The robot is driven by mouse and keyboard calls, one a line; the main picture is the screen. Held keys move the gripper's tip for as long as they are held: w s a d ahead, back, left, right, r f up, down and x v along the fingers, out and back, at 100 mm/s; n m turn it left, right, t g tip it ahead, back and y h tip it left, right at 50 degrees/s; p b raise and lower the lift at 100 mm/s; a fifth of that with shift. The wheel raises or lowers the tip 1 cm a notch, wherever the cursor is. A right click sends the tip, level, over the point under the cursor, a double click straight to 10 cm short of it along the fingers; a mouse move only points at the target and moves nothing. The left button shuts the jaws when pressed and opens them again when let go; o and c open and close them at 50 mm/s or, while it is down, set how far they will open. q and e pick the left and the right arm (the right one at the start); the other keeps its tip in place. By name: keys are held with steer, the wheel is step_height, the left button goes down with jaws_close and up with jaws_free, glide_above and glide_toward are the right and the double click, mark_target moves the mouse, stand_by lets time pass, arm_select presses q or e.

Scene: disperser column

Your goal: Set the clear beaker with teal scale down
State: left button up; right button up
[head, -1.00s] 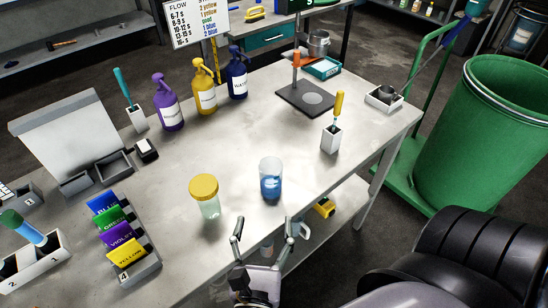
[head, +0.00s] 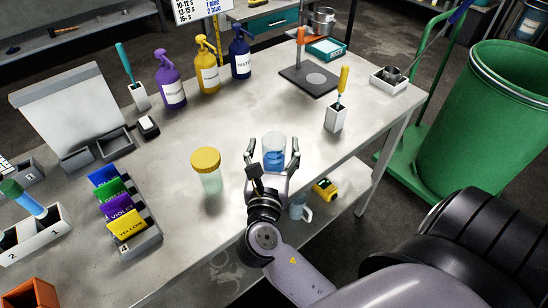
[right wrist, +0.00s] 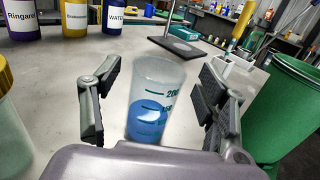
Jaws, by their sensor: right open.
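The clear beaker with teal scale (head: 274,148) stands upright on the steel table and has blue contents in its lower part. It also shows large in the right wrist view (right wrist: 155,98), where its teal marks can be read. My right gripper (head: 272,152) is open around the beaker, one finger on each side. In the right wrist view my right gripper (right wrist: 155,105) shows a gap between each finger and the glass. My left gripper does not show in the head view or the right wrist view.
A yellow-lidded jar (head: 207,170) stands close to the left of my right gripper. A white holder with a yellow-handled tool (head: 336,116) stands to the right. Bottles (head: 208,72) and a stirrer plate (head: 309,82) are farther back. A green barrel (head: 495,125) stands right of the table.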

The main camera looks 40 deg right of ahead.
steer(key=shift+x, duration=1.15)
steer(key=shift+w+d, duration=0.1)
steer(key=shift+w, duration=0.05)
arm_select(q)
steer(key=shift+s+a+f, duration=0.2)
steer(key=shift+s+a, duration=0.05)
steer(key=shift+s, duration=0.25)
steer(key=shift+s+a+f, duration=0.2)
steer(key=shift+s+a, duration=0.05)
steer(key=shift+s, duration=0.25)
arm_select(e)
steer(key=shift+c, duration=0.5)
steer(key=c, duration=0.7)
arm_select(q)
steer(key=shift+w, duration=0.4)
arm_select(e)
jaws_close()
